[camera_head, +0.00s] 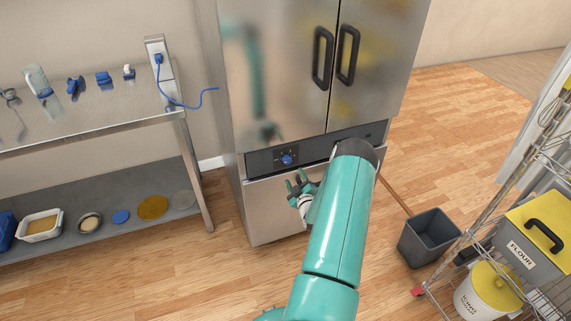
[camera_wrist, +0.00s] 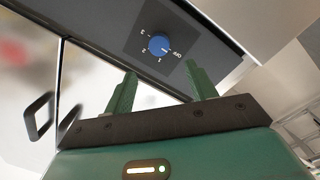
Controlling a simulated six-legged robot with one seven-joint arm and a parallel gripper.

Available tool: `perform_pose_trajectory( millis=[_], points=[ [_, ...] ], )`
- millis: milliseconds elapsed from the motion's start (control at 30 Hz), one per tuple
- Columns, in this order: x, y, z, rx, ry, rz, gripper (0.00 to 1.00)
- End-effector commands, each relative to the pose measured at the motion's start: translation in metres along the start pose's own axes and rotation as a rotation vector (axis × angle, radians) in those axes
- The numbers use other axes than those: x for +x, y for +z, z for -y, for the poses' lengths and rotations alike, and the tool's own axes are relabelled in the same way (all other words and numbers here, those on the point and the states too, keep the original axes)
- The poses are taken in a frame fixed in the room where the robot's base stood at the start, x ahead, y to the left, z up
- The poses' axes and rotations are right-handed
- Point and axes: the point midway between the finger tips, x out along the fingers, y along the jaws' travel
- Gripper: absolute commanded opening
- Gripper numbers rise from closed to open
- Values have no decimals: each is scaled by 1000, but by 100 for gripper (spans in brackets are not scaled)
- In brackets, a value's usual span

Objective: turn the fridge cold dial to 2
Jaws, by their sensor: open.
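The blue cold dial (camera_head: 287,159) is on the dark panel (camera_head: 262,161) of the steel fridge (camera_head: 277,75), below its two doors. In the wrist view the dial (camera_wrist: 158,45) sits on a dark square plate with white labels around it, including OFF and several numbers. A small pale mark on the dial seems to face OFF, but it is too small to be sure. My gripper (camera_head: 300,178) is in front of the fridge, just below the dial. In the wrist view its green fingers (camera_wrist: 161,73) are spread and empty, apart from the dial.
A steel table (camera_head: 95,116) stands left of the fridge, with an outlet post (camera_head: 160,65) and blue cord. A grey bin (camera_head: 430,238) and a wire rack with a flour box (camera_head: 532,240) are at the right.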

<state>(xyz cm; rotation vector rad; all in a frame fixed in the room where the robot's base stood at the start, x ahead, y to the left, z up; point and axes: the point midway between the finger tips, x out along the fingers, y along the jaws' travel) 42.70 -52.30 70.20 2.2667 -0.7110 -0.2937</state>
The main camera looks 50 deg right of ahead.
Motion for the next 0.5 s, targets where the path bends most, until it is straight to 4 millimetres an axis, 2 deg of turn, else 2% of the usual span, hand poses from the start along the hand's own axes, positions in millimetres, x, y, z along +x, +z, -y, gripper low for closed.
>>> perform_pose_trajectory(
  millis=[300,500],
  points=[
    [65,-2,2,1,0,-2,56],
    [93,-4,4,1,-2,-3,56]
  ],
)
